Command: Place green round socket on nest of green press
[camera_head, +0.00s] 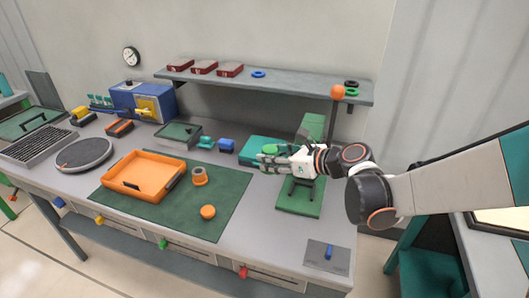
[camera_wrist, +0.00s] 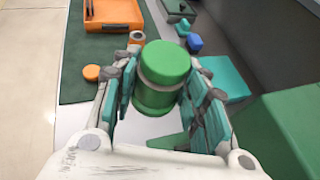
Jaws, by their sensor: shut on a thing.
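The green round socket (camera_wrist: 163,68) is a green cylinder with a grey band around its middle. My gripper (camera_wrist: 164,78) is shut on it, with a teal finger on each side. In the head view the socket's green top (camera_head: 270,149) shows at the tips of my gripper (camera_head: 271,159). The green press has an upright column (camera_head: 313,125), a flat base (camera_head: 300,205) and a lever with an orange knob (camera_head: 338,92). My gripper and wrist cover its middle, and I cannot make out its nest. The socket is left of the column in the head view.
An orange tray (camera_head: 142,188), an orange ring-shaped part (camera_head: 199,179) and an orange round piece (camera_head: 208,212) are on the dark green mat (camera_head: 190,222). A teal box (camera_head: 248,150) and a blue part (camera_head: 226,145) stand behind. A shelf (camera_head: 290,86) runs above the bench.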

